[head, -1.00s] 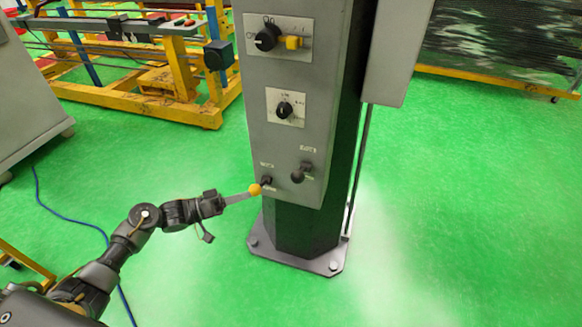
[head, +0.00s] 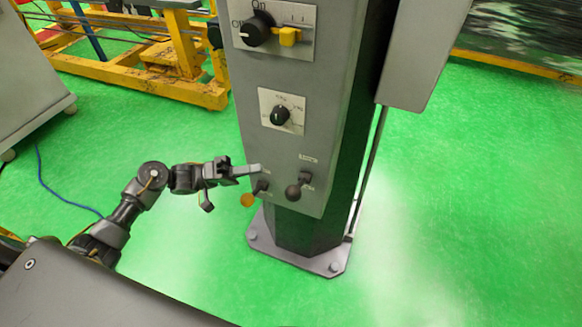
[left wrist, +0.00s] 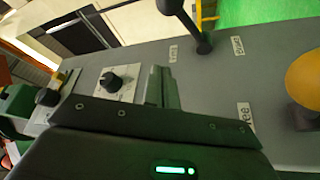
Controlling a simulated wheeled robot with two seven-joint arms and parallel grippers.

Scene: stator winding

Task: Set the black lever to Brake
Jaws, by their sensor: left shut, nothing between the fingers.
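The black lever (head: 293,192) is on the lower right of the grey column's front panel, its round black knob pointing out and down in the head view. A small label is above it. It also shows at the top of the left wrist view (left wrist: 203,42), with a label on each side. My left gripper (head: 257,169) is shut and empty, to the left of the black lever and a little higher, apart from it. Its fingers (left wrist: 158,86) show against the panel in the left wrist view. My right gripper is not in view.
A yellow-knobbed lever (head: 247,200) sits just below my left fingers. A dial (head: 280,116) and a large switch (head: 258,29) are higher on the column (head: 335,120). A grey box (head: 425,50) juts out at upper right. The green floor at right is clear.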

